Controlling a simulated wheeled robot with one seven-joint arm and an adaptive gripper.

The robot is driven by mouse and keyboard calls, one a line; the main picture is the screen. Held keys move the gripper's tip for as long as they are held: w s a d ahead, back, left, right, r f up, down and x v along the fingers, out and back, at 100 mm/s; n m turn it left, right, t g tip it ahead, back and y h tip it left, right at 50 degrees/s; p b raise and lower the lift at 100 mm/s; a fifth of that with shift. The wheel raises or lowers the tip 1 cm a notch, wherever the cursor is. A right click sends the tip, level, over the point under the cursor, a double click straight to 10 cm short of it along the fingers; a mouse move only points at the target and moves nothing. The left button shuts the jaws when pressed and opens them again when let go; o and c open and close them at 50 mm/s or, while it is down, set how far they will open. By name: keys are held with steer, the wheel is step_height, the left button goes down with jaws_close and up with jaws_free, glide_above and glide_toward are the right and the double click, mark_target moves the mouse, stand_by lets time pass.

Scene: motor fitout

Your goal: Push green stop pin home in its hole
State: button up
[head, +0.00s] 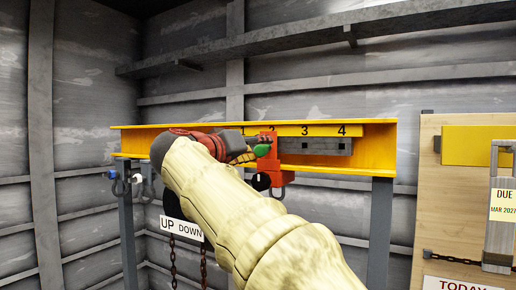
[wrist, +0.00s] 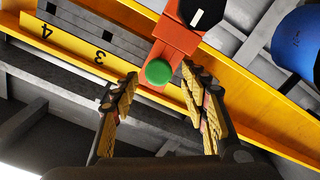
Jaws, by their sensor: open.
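The green stop pin (head: 262,150) shows as a small round green head at the red trolley, beside my fingers. In the wrist view its green head (wrist: 158,72) faces the camera in front of the trolley's orange-red bracket (wrist: 177,38). My gripper (wrist: 160,75) is open, with one finger to either side of the green head and a gap on both sides. In the head view my gripper (head: 252,147) reaches the trolley (head: 275,172) from the left. The pin's shaft and the hole are hidden behind the head, so I cannot tell how deep it sits.
The yellow beam (head: 375,155) carries numbers and a grey bar (head: 318,146) with dark square holes. An UP/DOWN sign (head: 181,228) and chains hang below. A blue object (wrist: 297,45) lies right in the wrist view. A wooden board (head: 428,190) stands at right.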

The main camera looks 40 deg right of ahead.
steer(key=v, duration=1)
steer(key=shift+s+a, duration=0.2)
steer(key=shift+a, duration=0.1)
steer(key=shift+c, duration=0.5)
